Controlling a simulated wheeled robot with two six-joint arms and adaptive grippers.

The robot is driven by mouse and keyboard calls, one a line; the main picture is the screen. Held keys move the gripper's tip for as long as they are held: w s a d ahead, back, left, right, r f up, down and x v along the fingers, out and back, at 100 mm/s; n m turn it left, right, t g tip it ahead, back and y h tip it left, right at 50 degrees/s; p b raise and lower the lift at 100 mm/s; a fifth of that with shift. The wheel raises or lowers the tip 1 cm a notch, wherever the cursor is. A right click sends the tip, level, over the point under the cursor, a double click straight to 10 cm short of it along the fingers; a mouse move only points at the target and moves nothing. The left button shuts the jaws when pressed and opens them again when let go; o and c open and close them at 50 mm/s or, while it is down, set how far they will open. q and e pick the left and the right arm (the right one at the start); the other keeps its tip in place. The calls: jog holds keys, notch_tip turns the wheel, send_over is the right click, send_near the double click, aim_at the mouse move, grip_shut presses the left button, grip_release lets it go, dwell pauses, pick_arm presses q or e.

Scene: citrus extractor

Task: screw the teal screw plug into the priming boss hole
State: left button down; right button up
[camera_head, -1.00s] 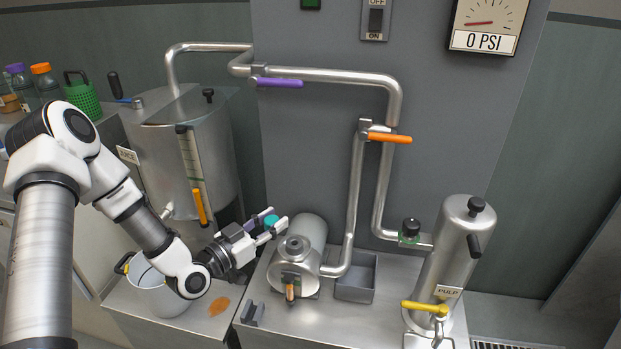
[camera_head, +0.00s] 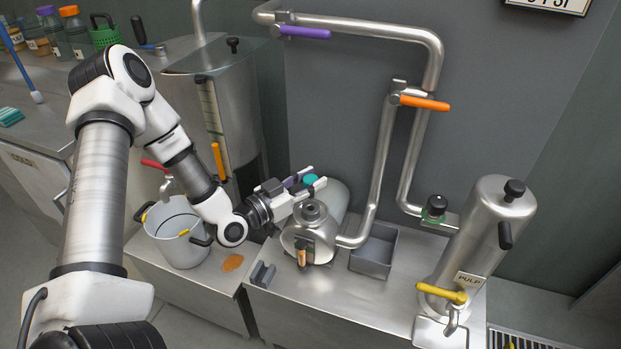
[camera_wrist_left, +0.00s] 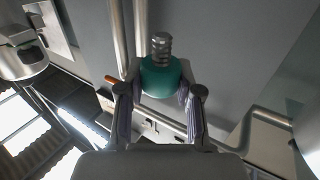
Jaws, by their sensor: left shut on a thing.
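The teal screw plug (camera_head: 310,179) is between the fingertips of my left gripper (camera_head: 312,180), which is shut on it. In the left wrist view, the plug's teal head (camera_wrist_left: 160,82) sits between the two fingers and its grey threaded shank (camera_wrist_left: 162,46) points out beyond the fingertips. In the head view the plug shows just above the priming boss (camera_head: 311,208), a short round collar on top of the steel pump body (camera_head: 322,240). The plug looks apart from the boss; their depth offset is hard to tell. My right gripper is out of view.
Vertical steel pipes (camera_head: 378,165) rise right of the pump. A grey open bin (camera_head: 374,268) and the pulp cylinder (camera_head: 480,235) stand further right. A bucket (camera_head: 178,250) and a steel tank (camera_head: 250,110) are at left. A small grey bracket (camera_head: 262,274) lies in front.

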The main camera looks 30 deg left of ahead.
pick_arm(q)
jog(key=shift+f+b, duration=0.85)
jog(key=shift+f, duration=0.6)
jog(key=shift+f, duration=0.15)
dwell(0.6)
jog(key=shift+f+b, duration=0.3)
jog(key=shift+f, duration=0.05)
jog(key=shift+f+b, duration=0.85)
jog(key=shift+f, duration=0.2)
jog(key=c, duration=0.7)
grip_release()
jog(key=shift+r, duration=0.1)
jog(key=v, duration=0.7)
jog(key=shift+s, duration=0.25)
